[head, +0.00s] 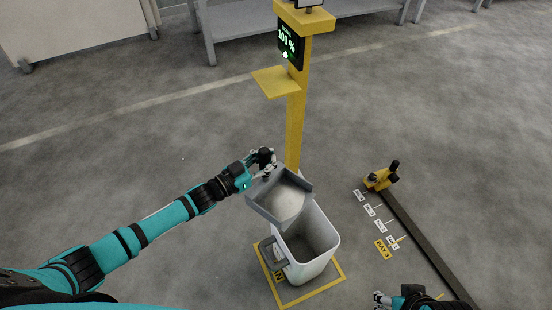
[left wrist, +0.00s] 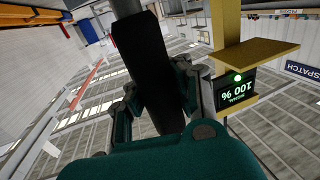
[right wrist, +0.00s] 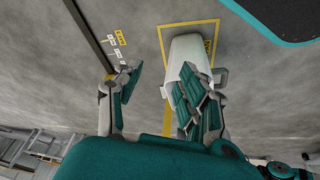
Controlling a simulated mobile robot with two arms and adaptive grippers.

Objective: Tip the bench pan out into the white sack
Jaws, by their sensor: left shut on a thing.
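The grey bench pan (head: 258,208) holds a pale, rounded heap. It is in the air over the far left part of the white sack's mouth and looks tilted. My left gripper (head: 264,163) is shut on the pan's dark handle, which fills the middle of the left wrist view (left wrist: 140,50). The white sack (head: 307,272) stands upright and open on the floor; its visible inside looks grey and empty. It also shows in the right wrist view (right wrist: 184,50), partly behind a finger. My right gripper (right wrist: 158,95) is open and empty, low at the right in the head view (head: 381,299).
A yellow post (head: 296,125) with a shelf (head: 276,82) and a screen reading 100 % (head: 290,43) stands just behind the sack. A yellow floor outline (head: 335,280) surrounds the sack. A dark floor rail (head: 425,240) with labels lies to the right.

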